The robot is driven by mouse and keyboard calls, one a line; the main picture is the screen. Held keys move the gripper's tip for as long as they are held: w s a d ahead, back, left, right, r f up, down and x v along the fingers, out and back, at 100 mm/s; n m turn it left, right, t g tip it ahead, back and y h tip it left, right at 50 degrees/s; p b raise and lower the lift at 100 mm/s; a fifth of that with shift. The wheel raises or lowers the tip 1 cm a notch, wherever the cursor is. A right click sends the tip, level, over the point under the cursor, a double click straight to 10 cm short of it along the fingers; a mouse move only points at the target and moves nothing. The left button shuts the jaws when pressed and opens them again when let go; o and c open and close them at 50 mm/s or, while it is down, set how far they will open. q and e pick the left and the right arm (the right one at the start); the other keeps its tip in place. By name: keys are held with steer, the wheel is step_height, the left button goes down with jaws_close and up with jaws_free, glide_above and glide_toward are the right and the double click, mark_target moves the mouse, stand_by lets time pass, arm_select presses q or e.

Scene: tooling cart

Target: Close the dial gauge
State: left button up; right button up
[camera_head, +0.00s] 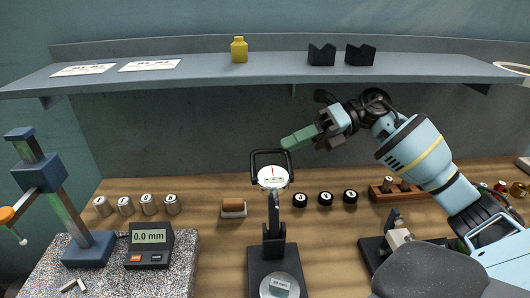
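The dial gauge (272,177) stands at the middle of the bench on a black stand (274,262). Its round white face has a red pointer. A black frame (269,153), which looks like a raised cover, stands up behind and above the face. My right gripper (286,143) comes in from the right, with its green fingertips just above and right of the frame's top corner. Whether they touch the frame I cannot tell. The fingers are seen from the side and overlap, so their gap is hidden. I see nothing held in them. My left gripper is out of view.
A shelf (180,76) runs above the back of the bench, over my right gripper. Small cylinders (148,204) and black round pieces (325,199) flank the gauge. A digital readout (149,246) and blue stand (88,249) are at left; another black-based fixture (395,236) is at right.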

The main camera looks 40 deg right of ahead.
mark_target(270, 150)
steer(key=p+x, duration=0.1)
steer(key=x, duration=0.4)
steer(key=shift+w+r, duration=0.1)
steer(key=shift+r, duration=0.05)
steer(key=shift+w+a+f, duration=0.15)
steer(key=shift+a+f, duration=0.1)
steer(key=shift+a, duration=0.3)
jaws_close()
steer(key=shift+f, duration=0.1)
